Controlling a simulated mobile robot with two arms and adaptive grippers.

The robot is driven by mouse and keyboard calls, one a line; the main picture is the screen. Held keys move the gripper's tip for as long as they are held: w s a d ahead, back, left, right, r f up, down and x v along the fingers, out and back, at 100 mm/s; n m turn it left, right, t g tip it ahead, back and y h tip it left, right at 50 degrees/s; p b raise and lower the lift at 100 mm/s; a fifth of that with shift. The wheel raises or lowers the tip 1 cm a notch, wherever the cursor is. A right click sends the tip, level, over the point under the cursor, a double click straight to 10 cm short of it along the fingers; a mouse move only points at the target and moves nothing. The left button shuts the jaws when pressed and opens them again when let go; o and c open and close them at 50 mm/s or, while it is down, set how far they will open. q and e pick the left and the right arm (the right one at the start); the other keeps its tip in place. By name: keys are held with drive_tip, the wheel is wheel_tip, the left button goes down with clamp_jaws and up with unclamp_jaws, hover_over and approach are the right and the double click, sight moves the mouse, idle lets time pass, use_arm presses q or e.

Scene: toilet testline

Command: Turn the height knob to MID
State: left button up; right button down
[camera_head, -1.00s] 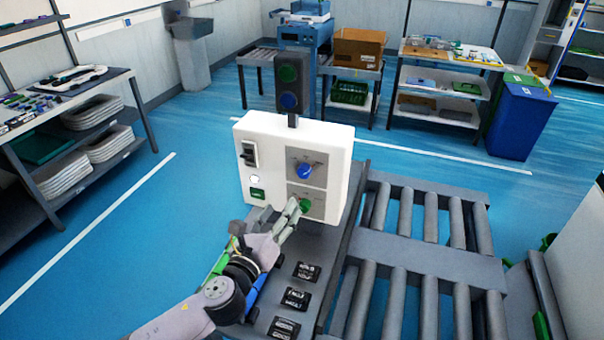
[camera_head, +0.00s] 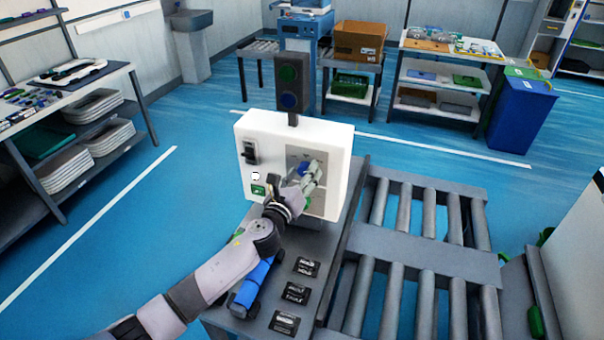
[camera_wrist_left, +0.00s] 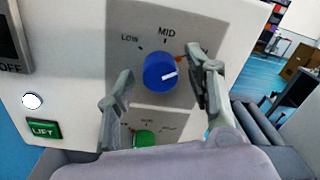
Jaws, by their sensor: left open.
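The blue knob (camera_wrist_left: 158,72) sits on the grey plate of a white control box. The labels LOW and MID are printed above it, and the right-hand label is mostly hidden by a finger. My left gripper (camera_wrist_left: 161,76) is open, with one finger at each side of the knob; contact is not clear. In the head view the left gripper (camera_head: 306,175) is in front of the box (camera_head: 270,133), partly covering the blue knob (camera_head: 302,168).
A green knob (camera_wrist_left: 145,139) sits just below the blue one. A green LIFT label (camera_wrist_left: 44,129), a white button (camera_wrist_left: 32,101) and a switch (camera_head: 249,152) are to the left. A roller conveyor (camera_head: 420,225) lies to the right of the box.

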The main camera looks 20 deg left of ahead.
use_arm(q)
drive_tip(key=shift+c, duration=0.5)
drive_tip(key=c, duration=1.1)
